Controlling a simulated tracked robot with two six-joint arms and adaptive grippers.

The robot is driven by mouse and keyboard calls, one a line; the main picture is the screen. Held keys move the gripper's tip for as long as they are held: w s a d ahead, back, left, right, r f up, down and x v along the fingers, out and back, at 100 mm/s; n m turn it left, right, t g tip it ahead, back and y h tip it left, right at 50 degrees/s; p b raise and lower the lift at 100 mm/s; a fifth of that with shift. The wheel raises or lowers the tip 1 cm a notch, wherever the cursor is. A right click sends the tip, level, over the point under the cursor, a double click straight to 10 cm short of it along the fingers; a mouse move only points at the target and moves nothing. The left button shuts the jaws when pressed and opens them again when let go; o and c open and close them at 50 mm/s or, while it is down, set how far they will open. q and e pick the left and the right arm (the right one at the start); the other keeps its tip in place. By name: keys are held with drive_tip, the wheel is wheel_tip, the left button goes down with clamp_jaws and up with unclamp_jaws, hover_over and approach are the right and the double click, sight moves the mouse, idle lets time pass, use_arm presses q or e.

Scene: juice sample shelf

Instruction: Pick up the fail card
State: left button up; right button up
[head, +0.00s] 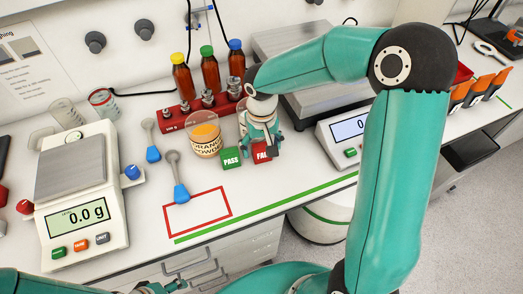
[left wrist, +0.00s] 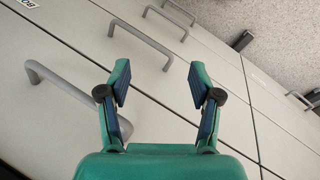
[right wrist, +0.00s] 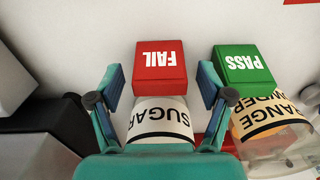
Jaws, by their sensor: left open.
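The fail card (head: 263,156) is a red block with white FAIL lettering, standing on the bench next to the green pass card (head: 231,158). In the right wrist view the fail card (right wrist: 160,62) is upside down, ahead of and between the fingertips. My right gripper (right wrist: 160,82) is open, pointing down over it, with a gap on both sides. In the head view the right gripper (head: 261,137) partly covers the sugar container and the card's top. The pass card (right wrist: 243,66) is beside the right-hand finger. My left gripper (left wrist: 158,82) is open and empty before the drawer fronts.
The sugar jar (right wrist: 160,118) is just behind the fail card, and the orange powder jar (head: 205,140) is behind the pass card. A red bottle rack (head: 172,121) stands behind. A scale (head: 348,130) is to the right.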

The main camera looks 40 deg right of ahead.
drive_tip(key=c, duration=0.9)
drive_tip(key=shift+c, duration=0.2)
drive_tip(key=shift+r, duration=0.2)
